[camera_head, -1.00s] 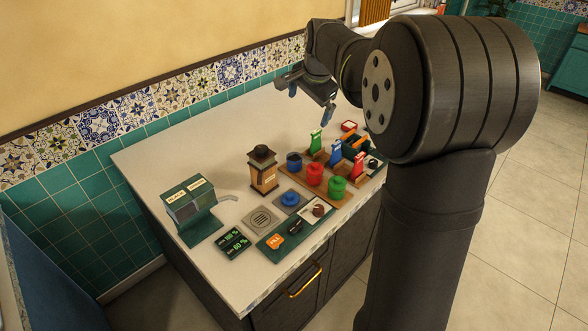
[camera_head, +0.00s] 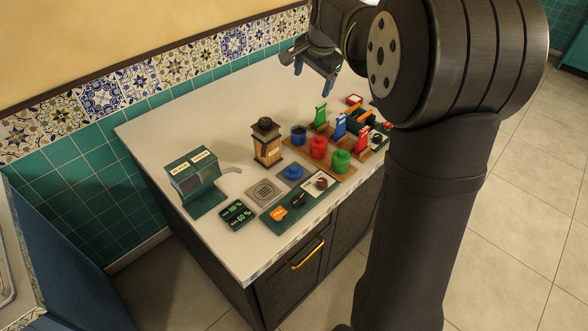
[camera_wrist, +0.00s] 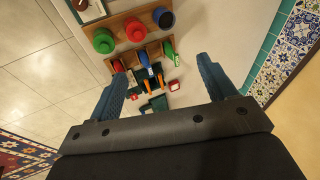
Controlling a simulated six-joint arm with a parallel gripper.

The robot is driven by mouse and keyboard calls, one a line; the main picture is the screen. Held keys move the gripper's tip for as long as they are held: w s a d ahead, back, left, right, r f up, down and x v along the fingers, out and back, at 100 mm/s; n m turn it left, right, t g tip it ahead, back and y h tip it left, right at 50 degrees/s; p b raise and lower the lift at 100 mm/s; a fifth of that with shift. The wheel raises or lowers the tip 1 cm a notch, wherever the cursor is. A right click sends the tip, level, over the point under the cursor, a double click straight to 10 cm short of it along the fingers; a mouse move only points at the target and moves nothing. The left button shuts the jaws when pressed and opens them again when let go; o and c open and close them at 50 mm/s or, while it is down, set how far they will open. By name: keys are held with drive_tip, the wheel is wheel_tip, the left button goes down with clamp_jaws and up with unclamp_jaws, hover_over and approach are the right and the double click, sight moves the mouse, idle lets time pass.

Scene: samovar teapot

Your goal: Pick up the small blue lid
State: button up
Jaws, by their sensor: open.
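The small blue lid (camera_head: 293,171) lies on a grey square plate (camera_head: 284,180) near the front of the counter. A blue pot (camera_head: 298,135) with a dark open top stands behind it on a wooden rack, beside a red pot (camera_head: 319,147) and a green pot (camera_head: 341,160) with their lids on. The blue pot also shows at the top of the wrist view (camera_wrist: 163,18); I cannot make out the blue lid there. My gripper (camera_head: 313,77) is open and empty, above the back of the counter, well away from the lid.
A wooden lantern-like box (camera_head: 267,143) stands left of the pots. A green dispenser (camera_head: 195,178) with a spout is at the left. Coloured upright scoops (camera_head: 339,125) stand behind the pots. A green control panel (camera_head: 300,201) lies at the front edge. The back left counter is clear.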

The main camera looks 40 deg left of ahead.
wheel_tip(320, 180, down, 5)
drive_tip(key=s+a+n+g+h, duration=0.1)
drive_tip(key=s+n+h, duration=0.15)
drive_tip(key=n, duration=0.55)
drive_tip(key=n+g+h, duration=0.1)
drive_tip(key=n, duration=1)
hover_over(294, 168)
drive_tip(key=f, duration=1.8)
drive_tip(key=shift+s+a+f, duration=0.25)
drive_tip(key=shift+s+f, duration=0.05)
drive_tip(key=shift+f, duration=0.05)
drive_tip(key=shift+w+d+f, duration=0.1)
drive_tip(key=shift+w+f, duration=0.05)
drive_tip(key=shift+f, duration=1.2)
drive_tip(key=shift+w+d+f, duration=0.1)
drive_tip(key=shift+f, duration=1.2)
drive_tip(key=c, duration=1.1)
